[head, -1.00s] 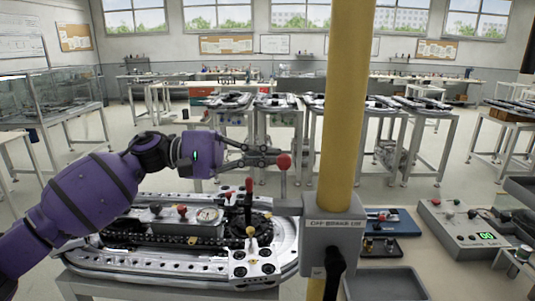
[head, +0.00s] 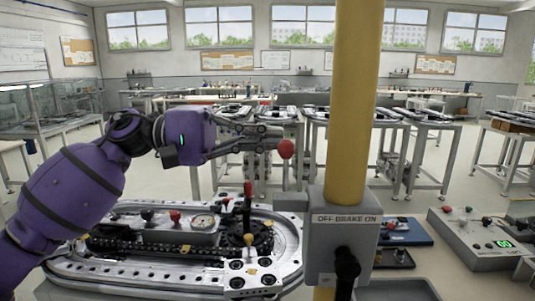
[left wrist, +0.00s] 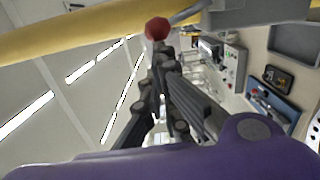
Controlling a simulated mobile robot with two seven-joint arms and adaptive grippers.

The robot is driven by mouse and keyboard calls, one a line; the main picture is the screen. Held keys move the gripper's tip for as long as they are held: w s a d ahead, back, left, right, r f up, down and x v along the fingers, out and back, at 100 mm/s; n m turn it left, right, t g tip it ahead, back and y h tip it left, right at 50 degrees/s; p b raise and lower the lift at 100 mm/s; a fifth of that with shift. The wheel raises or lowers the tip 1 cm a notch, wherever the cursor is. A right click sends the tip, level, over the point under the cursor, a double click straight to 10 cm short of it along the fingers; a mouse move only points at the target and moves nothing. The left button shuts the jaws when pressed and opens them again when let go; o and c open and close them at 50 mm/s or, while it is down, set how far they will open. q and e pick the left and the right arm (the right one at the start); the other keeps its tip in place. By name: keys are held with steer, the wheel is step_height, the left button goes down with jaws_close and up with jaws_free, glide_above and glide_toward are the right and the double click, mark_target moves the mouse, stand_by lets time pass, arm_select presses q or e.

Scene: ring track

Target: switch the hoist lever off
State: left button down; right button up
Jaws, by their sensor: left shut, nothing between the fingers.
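The hoist lever has a red ball knob (head: 285,148) on a grey stalk. It stands roughly upright at the left side of a grey switch box (head: 325,250) on a yellow post. The box has a label strip (head: 346,218) with the words OFF, BRAKE and ON. My left gripper (head: 277,146) is shut, with its fingertips at the left side of the knob. In the left wrist view the knob (left wrist: 157,28) is just beyond the fingertips (left wrist: 160,48). I cannot tell whether they touch it. My right gripper is out of view.
The yellow post (head: 352,100) rises right of the lever. Below my left arm is a metal ring track (head: 110,275) with levers and a gauge. A grey control console (head: 475,240) and a blue tray (head: 410,232) are at the right.

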arm_select(q)
steer(key=s+r+m+b, duration=0.3)
steer(key=s+m+b, duration=0.2)
steer(key=b, duration=0.4)
steer(key=shift+s+m, duration=0.4)
steer(key=shift+s, duration=0.3)
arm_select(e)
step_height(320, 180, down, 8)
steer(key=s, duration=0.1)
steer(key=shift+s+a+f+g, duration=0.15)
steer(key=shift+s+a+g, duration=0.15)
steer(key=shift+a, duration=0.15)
arm_select(q)
steer(key=shift+s, duration=0.1)
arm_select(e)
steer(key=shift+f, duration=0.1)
arm_select(q)
steer(key=shift+r, duration=0.1)
